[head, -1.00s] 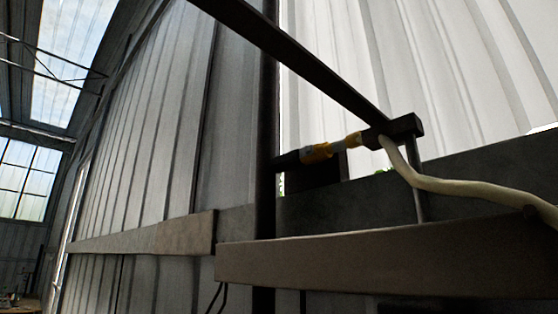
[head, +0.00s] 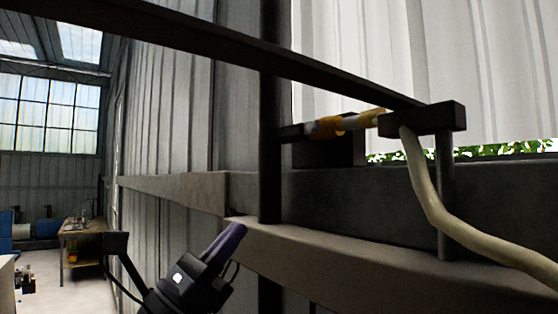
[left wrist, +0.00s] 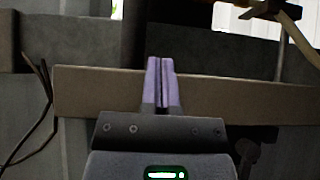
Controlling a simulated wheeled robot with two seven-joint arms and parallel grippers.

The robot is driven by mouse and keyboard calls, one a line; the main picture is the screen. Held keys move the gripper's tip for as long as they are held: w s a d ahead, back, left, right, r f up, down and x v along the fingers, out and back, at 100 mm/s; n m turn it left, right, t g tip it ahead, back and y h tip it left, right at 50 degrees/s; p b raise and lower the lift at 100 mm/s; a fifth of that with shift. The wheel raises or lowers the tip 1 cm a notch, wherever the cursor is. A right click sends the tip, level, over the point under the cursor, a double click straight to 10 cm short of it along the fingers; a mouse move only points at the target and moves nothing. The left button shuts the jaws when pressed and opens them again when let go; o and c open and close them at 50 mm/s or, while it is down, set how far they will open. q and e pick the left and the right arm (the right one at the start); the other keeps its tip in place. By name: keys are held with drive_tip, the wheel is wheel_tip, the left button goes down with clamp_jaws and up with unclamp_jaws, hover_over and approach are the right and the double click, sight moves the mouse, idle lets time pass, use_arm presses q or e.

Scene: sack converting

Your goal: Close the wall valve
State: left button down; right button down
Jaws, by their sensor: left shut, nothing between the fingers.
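A yellow-and-silver fitting (head: 345,124) lies level between a dark upright post and a dark block (head: 425,118) in the head view; it looks like the valve. A long dark bar (head: 240,48) runs from the upper left to that block. A cream hose (head: 428,195) hangs from the block and curves right; part of it shows in the left wrist view (left wrist: 300,42). My left gripper (head: 236,232), with purple fingers, is below and left of the fitting, apart from it. Its fingers are together and empty in the left wrist view (left wrist: 160,62). My right gripper is not in view.
A brown ledge (head: 330,255) juts from the wall below the fitting, close to my left gripper; it also crosses the left wrist view (left wrist: 230,100). A dark vertical post (head: 269,150) stands left of the fitting. A workbench (head: 82,240) stands far off at left.

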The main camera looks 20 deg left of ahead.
sight(285, 133)
use_arm(q)
drive_tip(key=s+a+r+p+x, duration=0.1)
drive_tip(key=r+p+x, duration=0.1)
drive_tip(key=p+x, duration=0.5)
drive_tip(key=x, duration=0.4)
drive_tip(key=shift+w+r, duration=0.15)
drive_tip(key=shift+r, duration=0.3)
